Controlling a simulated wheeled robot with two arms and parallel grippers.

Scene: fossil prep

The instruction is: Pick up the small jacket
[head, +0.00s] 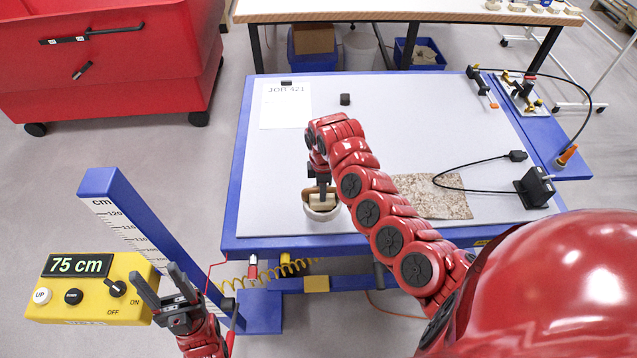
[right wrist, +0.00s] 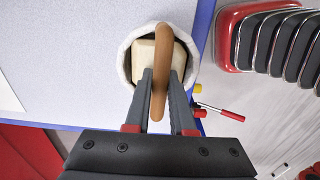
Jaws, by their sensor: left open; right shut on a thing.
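The small jacket (head: 322,199) is a cream block with a brown wooden bar (right wrist: 161,52) across its top. It sits inside a round whitish ring (head: 309,211) at the front of the grey table; the ring also shows in the right wrist view (right wrist: 126,62). My right gripper (head: 321,190) points down over it, its fingers on both sides of the bar and shut on it. The fingers hide part of the block, and I cannot tell whether it is clear of the ring. My left gripper (head: 158,274) is open and empty, away from the table at the lower left.
The table (head: 400,110) has a blue frame. A brown speckled mat (head: 437,196), a black box with a cable (head: 534,187) and a paper sheet (head: 286,107) lie on it. A yellow control box (head: 70,290) and blue height post (head: 135,222) stand near my left gripper.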

